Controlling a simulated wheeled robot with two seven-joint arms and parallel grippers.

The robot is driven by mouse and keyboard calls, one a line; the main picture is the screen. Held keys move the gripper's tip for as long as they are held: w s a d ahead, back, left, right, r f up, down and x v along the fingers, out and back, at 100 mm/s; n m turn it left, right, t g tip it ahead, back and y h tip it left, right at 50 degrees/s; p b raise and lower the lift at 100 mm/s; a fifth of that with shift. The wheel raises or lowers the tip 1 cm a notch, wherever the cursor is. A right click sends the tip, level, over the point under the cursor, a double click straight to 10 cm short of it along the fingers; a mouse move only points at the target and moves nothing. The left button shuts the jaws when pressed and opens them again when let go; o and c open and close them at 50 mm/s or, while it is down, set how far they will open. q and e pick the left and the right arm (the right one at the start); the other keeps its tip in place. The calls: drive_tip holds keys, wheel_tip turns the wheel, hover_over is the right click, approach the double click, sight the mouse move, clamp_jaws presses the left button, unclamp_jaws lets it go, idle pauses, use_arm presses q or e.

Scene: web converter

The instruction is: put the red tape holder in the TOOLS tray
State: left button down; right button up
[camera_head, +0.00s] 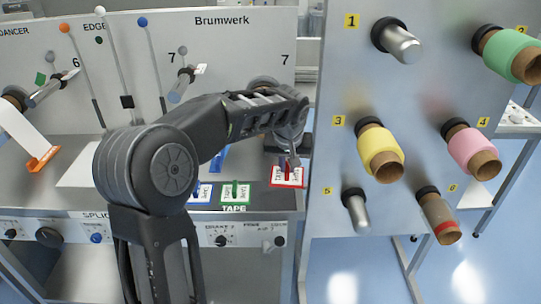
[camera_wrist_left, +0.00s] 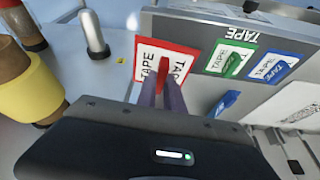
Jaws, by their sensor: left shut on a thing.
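I cannot tell if the holder touches the table. No tray marked TOOLS can be made out. My right gripper is in neither view.
A green tape holder (camera_head: 235,192) and a blue one (camera_head: 202,193) lie to the left. An upright panel with pegs and a yellow roll (camera_head: 379,150) stands close on the right. An orange piece (camera_head: 43,160) lies at far left. My arm hides the middle of the table.

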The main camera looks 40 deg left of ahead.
use_arm(q)
drive_tip(key=s+d+f+m+h, duration=0.1)
drive_tip(key=s+d+f+m, duration=0.1)
drive_tip(key=d, duration=0.7)
drive_tip(key=s+d+f+m+h, duration=0.1)
drive_tip(key=d+f+m, duration=0.2)
drive_tip(key=d, duration=0.6)
drive_tip(key=shift+s+d+m+t, duration=0.35)
drive_tip(key=shift+d+m+t, duration=0.05)
drive_tip(key=shift+m, duration=0.2)
